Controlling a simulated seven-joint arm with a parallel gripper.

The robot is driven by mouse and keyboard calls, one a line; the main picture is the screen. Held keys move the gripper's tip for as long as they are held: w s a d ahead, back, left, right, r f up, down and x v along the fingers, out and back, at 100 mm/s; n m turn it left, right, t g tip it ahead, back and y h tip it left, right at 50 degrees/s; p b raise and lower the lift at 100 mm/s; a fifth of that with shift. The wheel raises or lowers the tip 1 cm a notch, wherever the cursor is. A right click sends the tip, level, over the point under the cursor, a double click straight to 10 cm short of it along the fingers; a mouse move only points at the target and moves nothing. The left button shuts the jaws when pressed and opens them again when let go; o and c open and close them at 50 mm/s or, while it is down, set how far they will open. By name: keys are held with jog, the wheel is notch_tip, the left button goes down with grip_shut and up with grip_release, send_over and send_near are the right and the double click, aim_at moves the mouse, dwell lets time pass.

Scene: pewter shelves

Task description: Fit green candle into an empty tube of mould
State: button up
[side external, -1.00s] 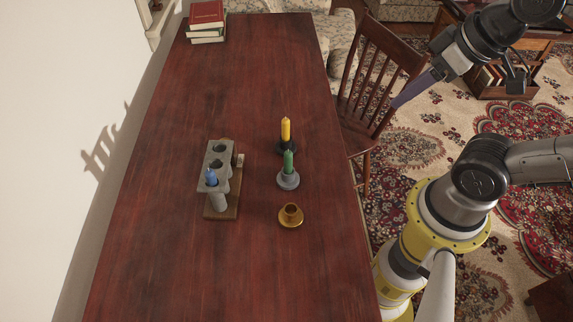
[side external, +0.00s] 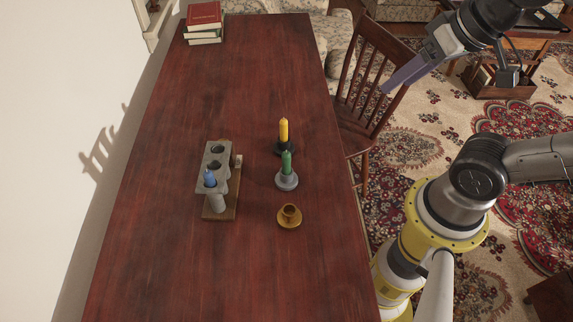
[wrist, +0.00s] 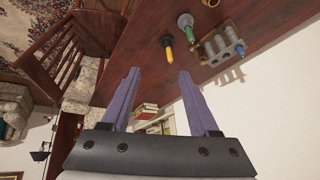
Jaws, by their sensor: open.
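The green candle (side external: 286,163) stands upright in a grey holder (side external: 287,181) on the table; it also shows in the wrist view (wrist: 185,21). The grey mould (side external: 215,165) stands on a wooden base to its left. A blue candle (side external: 209,177) sits in the mould's nearest tube; the other two tubes look empty from above. My gripper (side external: 388,88) is off the table's right side, above the chair, away from the candles. In the wrist view its two purple fingers (wrist: 157,78) are spread with nothing between them.
A yellow candle (side external: 283,130) in a dark holder stands behind the green one. An empty brass holder (side external: 289,216) stands in front. Books (side external: 204,22) are stacked at the table's far left corner. A wooden chair (side external: 370,75) stands by the right edge. Much of the table is bare.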

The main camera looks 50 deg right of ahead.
jog(key=w+a+r+m+g, duration=0.1)
jog(key=w+a+m, duration=0.1)
jog(key=w+m, duration=0.35)
jog(key=g, duration=0.5)
send_over(286, 153)
jog(key=f, duration=1.9)
jog(key=shift+s+f, duration=0.15)
jog(key=shift+s, duration=0.1)
jog(key=shift+w+f, duration=0.2)
jog(key=shift+f, duration=2.85)
grip_shut()
